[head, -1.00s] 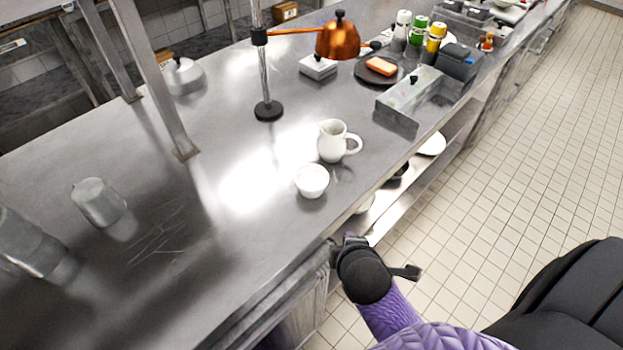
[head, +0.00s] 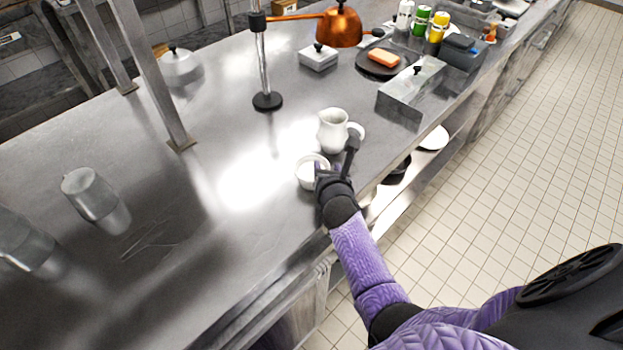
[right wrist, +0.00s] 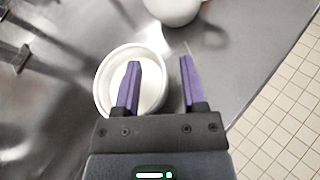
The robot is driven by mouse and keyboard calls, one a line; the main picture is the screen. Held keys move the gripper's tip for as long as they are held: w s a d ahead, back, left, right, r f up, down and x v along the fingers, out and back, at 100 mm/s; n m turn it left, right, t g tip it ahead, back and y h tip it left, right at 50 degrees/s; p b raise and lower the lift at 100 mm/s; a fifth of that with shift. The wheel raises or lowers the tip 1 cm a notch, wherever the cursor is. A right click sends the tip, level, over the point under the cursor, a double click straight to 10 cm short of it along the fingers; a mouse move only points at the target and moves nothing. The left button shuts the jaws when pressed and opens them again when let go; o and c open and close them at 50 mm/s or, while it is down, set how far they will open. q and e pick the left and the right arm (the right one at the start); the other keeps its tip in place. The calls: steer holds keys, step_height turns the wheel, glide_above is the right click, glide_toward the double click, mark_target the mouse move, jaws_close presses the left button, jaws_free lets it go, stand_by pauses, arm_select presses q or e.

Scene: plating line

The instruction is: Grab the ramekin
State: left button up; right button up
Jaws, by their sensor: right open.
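The white ramekin (head: 305,178) stands upright on the steel counter, just in front of the white pitcher (head: 332,133). My right gripper (head: 334,160) is over its right side and hides part of it. In the right wrist view the ramekin (right wrist: 108,85) lies under the left finger, and the right finger is outside its right rim. I cannot tell how high the fingertips are above the rim. My left gripper is not in view.
The pitcher (right wrist: 175,8) stands close beyond the ramekin. A lamp stand (head: 268,101) rises behind it on the counter. A steel container (head: 410,92) is at the right.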

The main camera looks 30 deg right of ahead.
jaws_close()
stand_by(1.4)
